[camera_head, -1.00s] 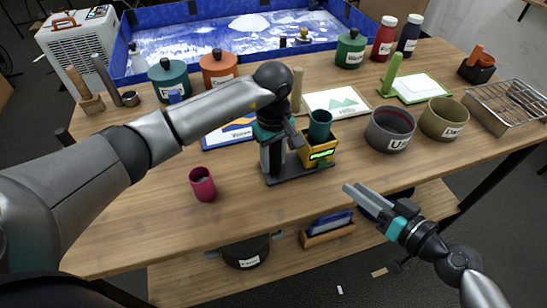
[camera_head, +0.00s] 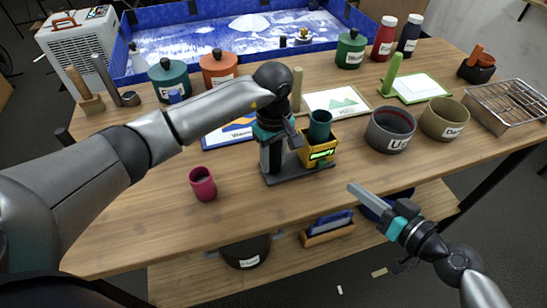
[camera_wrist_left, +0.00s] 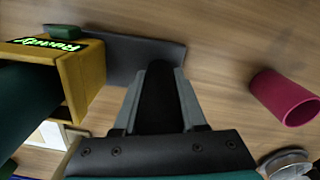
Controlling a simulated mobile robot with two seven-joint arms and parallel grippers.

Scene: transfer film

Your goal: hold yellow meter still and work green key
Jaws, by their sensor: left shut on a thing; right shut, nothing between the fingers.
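The yellow meter (camera_head: 318,157) stands on a dark base plate (camera_head: 300,175) near the table's middle, with a lit green display and a dark green cup on top. In the left wrist view the meter (camera_wrist_left: 88,72) is at left. The green key (camera_wrist_left: 62,31) is a small green piece just beyond its display. My left gripper (camera_wrist_left: 160,85) is shut on a black post (camera_wrist_left: 160,110) that rises from the same base beside the meter. My right gripper (camera_head: 355,190) is shut and empty, in front of the meter to the right, apart from it.
A magenta cup (camera_head: 203,184) stands left of the base. A grey pot (camera_head: 390,130) and an olive pot (camera_head: 443,118) stand to the right, with a wire rack (camera_head: 515,105) beyond. Tabletop in front of the meter is clear.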

